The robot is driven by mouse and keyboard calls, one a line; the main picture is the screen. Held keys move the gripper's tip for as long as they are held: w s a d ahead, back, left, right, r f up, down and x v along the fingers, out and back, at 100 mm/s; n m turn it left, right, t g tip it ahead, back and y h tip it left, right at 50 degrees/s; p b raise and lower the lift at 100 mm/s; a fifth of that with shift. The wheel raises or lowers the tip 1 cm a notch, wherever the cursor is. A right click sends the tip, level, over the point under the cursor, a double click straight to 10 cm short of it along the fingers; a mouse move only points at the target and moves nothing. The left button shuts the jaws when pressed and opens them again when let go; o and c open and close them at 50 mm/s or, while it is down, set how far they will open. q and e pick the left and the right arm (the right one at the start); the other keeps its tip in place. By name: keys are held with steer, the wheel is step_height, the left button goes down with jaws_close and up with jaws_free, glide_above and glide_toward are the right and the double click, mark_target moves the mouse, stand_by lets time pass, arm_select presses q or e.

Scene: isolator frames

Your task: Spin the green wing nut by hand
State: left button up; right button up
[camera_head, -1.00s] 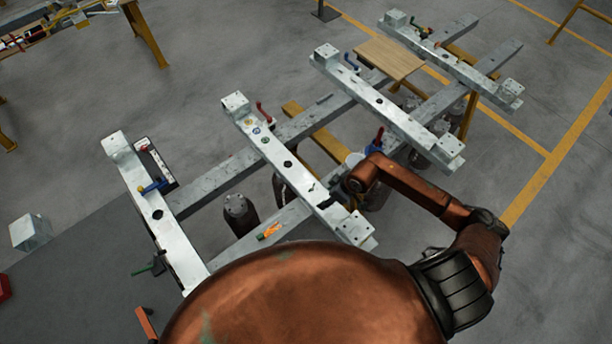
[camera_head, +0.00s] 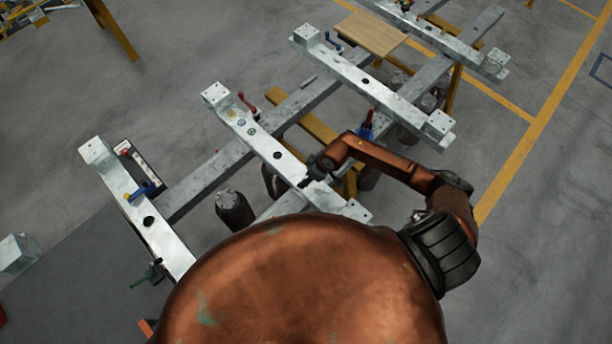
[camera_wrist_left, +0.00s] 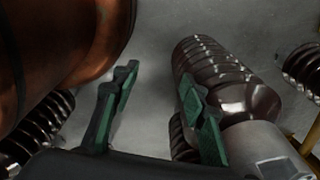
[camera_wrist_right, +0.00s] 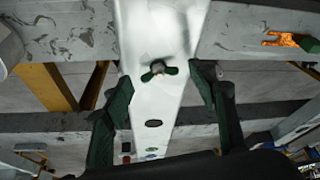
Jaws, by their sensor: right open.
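The green wing nut (camera_wrist_right: 158,70) sits on a threaded stud on the pale metal beam (camera_wrist_right: 150,25) in the right wrist view. My right gripper (camera_wrist_right: 163,87) is open, with one green-padded finger on each side of the nut. No contact with the nut shows. In the head view my right gripper (camera_head: 312,178) is over the near end of the middle beam (camera_head: 270,150), and I cannot make out the nut there. My left gripper (camera_wrist_left: 158,85) is open and empty in the left wrist view, over the floor beside a dark ribbed cylinder (camera_wrist_left: 225,75). It does not show in the head view.
An orange-and-green item (camera_wrist_right: 288,40) lies on the cross beam at right in the right wrist view. A red lever (camera_head: 246,102) and a blue clamp (camera_head: 367,125) stand on the frame. A wooden board (camera_head: 370,33) lies farther back.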

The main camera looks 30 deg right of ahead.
steer(key=shift+w+f, duration=0.1)
steer(key=shift+f, duration=0.15)
steer(key=c, duration=0.6)
arm_select(q)
steer(key=shift+w, duration=0.45)
arm_select(e)
steer(key=c, duration=0.6)
steer(key=shift+o, duration=0.2)
steer(key=shift+n, duration=0.4)
